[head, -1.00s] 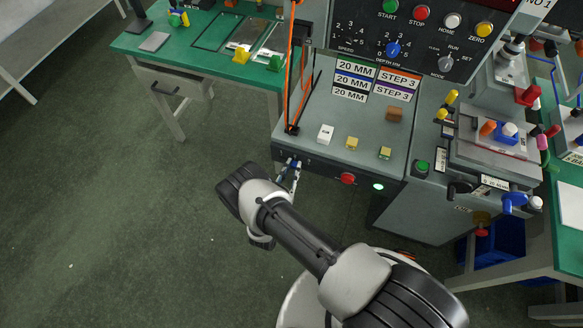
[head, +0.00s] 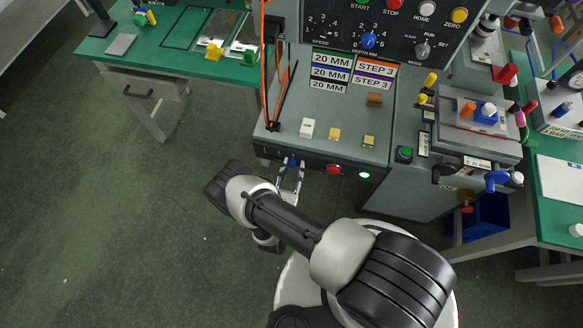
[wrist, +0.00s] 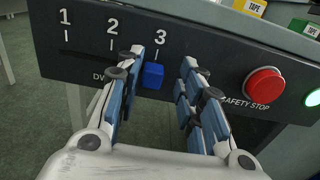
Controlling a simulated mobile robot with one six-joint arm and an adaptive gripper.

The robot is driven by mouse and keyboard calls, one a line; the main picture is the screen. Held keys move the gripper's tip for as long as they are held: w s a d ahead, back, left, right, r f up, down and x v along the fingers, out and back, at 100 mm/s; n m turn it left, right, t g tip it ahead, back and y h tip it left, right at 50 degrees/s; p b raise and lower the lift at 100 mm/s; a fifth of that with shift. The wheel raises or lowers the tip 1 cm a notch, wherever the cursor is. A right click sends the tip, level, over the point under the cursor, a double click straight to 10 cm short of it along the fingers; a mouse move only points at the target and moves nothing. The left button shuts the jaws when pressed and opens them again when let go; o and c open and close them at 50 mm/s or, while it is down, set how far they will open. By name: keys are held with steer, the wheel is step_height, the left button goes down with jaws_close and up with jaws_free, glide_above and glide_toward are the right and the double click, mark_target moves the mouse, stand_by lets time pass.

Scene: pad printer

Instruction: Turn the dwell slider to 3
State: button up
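The dwell slider is a small blue knob (wrist: 153,76) on the dark front panel strip (wrist: 85,38). In the wrist view it sits just under the tick below the printed 3, to the right of the 1 and 2 marks. My gripper (wrist: 164,62) is open, with its fingers on either side of the knob. The left finger is close beside the knob; I cannot tell if it touches. The right finger stands clear of it. In the head view my gripper (head: 291,166) is at the panel's left front, and the knob shows small between the fingertips.
A red safety stop button (wrist: 264,84) lies right of my gripper, with a lit green button (wrist: 313,97) beyond it. Above the panel is the console top (head: 290,144) with white and yellow buttons. Open floor lies to the left.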

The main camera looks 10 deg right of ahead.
steer(key=shift+a, duration=0.1)
steer(key=shift+s+a, duration=0.15)
steer(key=shift+s, duration=0.05)
steer(key=v, duration=1.1)
steer(key=shift+s, duration=0.25)
steer(key=shift+r, duration=0.1)
steer(key=w+d+r+m+g+h, duration=0.2)
steer(key=r+m+g, duration=0.35)
steer(key=r, duration=0.35)
steer(key=w+d+r+m+g+h, duration=0.1)
steer(key=w+r+m+g+h, duration=0.1)
steer(key=r+m+g, duration=0.5)
steer(key=w+d+r+m+g+h, duration=0.2)
steer(key=r+m, duration=0.3)
steer(key=r, duration=0.6)
steer(key=s+d+r+m+y, duration=0.2)
steer(key=s+r+m+y, duration=0.2)
steer(key=r, duration=0.3)
steer(key=s+d+r+m+t+y, duration=0.1)
steer(key=s+d+r+m+y, duration=0.2)
steer(key=r, duration=0.5)
steer(key=s+d+r+m+t+y, duration=0.1)
steer(key=s+d+r+m+y, duration=0.2)
steer(key=s+r+m+y, duration=0.2)
step_height(320, 180, up, 2)
steer(key=shift+s+r+m, duration=0.15)
steer(key=shift+s+m, duration=0.8)
steer(key=shift+m, duration=0.3)
